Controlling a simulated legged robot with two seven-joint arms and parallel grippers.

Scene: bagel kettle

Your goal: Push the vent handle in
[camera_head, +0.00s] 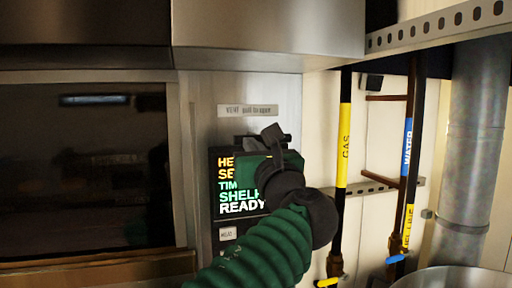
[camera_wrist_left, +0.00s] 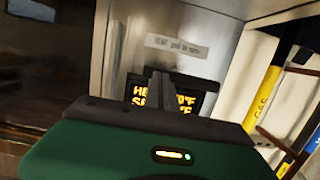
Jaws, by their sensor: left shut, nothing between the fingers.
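The vent label (camera_head: 248,111) is on the steel panel right of the dark oven window, and it also shows in the wrist view (camera_wrist_left: 177,46). Just below it, a dark bar (camera_head: 241,139) that looks like the vent handle is partly covered by my left gripper (camera_head: 270,135). My left gripper is shut and empty, its fingers pointing at the panel just under the label. In the wrist view the closed fingers (camera_wrist_left: 158,84) overlap the top of the lit display. I cannot tell whether they touch the handle or how far it sticks out. My right gripper is out of view.
The lit display (camera_head: 228,185) sits under the handle, partly behind my left arm. A steel hood (camera_head: 268,35) overhangs above. A gas pipe (camera_head: 344,145) and a water pipe (camera_head: 407,145) run down the wall to the right, with a round metal rim (camera_head: 455,278) below.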

